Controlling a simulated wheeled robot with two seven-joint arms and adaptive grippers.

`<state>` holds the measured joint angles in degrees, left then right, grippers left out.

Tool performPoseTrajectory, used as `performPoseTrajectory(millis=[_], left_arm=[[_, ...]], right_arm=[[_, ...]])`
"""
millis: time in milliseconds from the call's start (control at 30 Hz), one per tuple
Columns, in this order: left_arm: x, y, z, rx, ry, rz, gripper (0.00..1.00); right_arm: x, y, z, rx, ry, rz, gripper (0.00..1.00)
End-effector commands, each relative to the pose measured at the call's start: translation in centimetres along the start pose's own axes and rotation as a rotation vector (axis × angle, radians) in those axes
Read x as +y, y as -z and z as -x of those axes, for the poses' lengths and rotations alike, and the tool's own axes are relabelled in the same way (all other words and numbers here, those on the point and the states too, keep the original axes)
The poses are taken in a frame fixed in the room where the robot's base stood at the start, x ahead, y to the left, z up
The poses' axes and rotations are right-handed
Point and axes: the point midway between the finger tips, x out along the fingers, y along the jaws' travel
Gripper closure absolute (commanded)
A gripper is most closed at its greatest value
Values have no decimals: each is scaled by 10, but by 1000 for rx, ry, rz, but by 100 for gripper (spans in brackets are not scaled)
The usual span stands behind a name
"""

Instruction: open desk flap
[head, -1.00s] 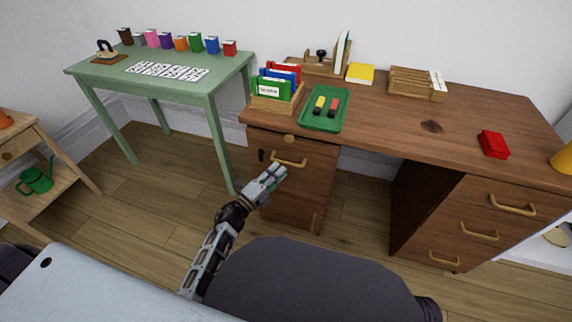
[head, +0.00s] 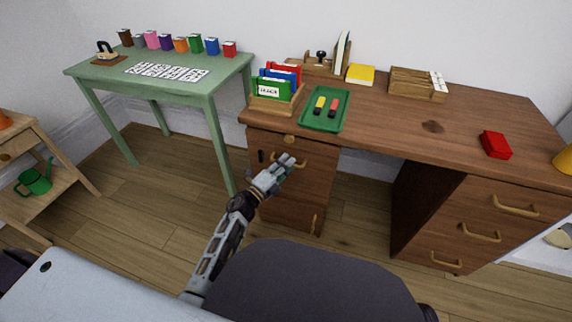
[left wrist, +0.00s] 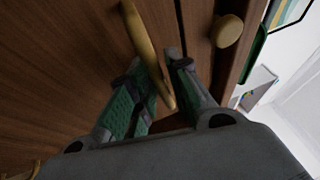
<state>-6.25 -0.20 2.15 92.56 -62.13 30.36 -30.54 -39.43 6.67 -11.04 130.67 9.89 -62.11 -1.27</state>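The desk's left pedestal has a wooden front panel, apparently the flap (head: 310,182), which looks closed. It has a brass bar handle (head: 302,162). My left gripper (head: 289,163) is at this handle in the head view and covers part of it. In the left wrist view the brass handle (left wrist: 148,50) runs between the two green-padded fingers of the left gripper (left wrist: 160,72). The fingers are apart, close on either side of the handle; contact is not clear. A round brass knob (left wrist: 229,31) sits beyond the right finger. My right gripper is not in view.
The brown desk top (head: 385,125) carries a green tray (head: 343,118), a folder rack (head: 275,104) and a red box (head: 496,144). A green table (head: 215,84) stands to the left. A dark rounded shape (head: 310,285) fills the lower foreground. Floor shows between.

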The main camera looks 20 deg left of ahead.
Motion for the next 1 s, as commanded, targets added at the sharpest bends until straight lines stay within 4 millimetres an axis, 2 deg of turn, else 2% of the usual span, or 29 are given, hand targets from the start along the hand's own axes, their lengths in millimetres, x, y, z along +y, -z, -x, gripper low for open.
performPoseTrajectory(millis=[33,100,133,667,1000], left_arm=[[0,0,0,0,0,0,90],[0,0,0,0,0,0,99],[0,0,0,0,0,0,100],[1,1,4,0,-1,0,100],[4,11,28,0,-3,0,100]], right_arm=[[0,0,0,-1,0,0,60],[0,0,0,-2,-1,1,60],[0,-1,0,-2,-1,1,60],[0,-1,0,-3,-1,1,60],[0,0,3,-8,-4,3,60]])
